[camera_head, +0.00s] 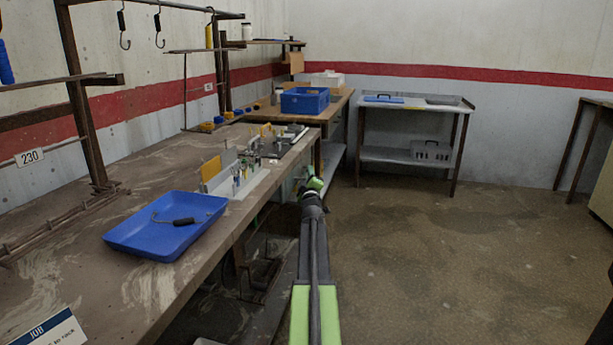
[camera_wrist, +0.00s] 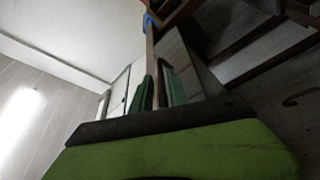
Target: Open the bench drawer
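The workbench (camera_head: 150,185) runs along the left wall in the head view. A pale panel (camera_head: 288,190) under its front edge, beside my gripper, may be the drawer front; my arm partly hides it and no handle is clear. My gripper (camera_head: 313,184) is at the end of my outstretched arm, close to the bench's front edge. In the wrist view its two green fingers (camera_wrist: 160,84) stand apart, with a brown strip seen in the gap between them. A grey panel (camera_wrist: 180,62) lies just right of the fingers. I see nothing clearly held.
A blue tray (camera_head: 165,225) with a dark hook lies on the bench. A grey holder with several tools (camera_head: 240,180) stands near the front edge. A blue bin (camera_head: 305,100) is farther back. A metal side table (camera_head: 412,103) stands by the back wall. The floor (camera_head: 440,250) at right is clear.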

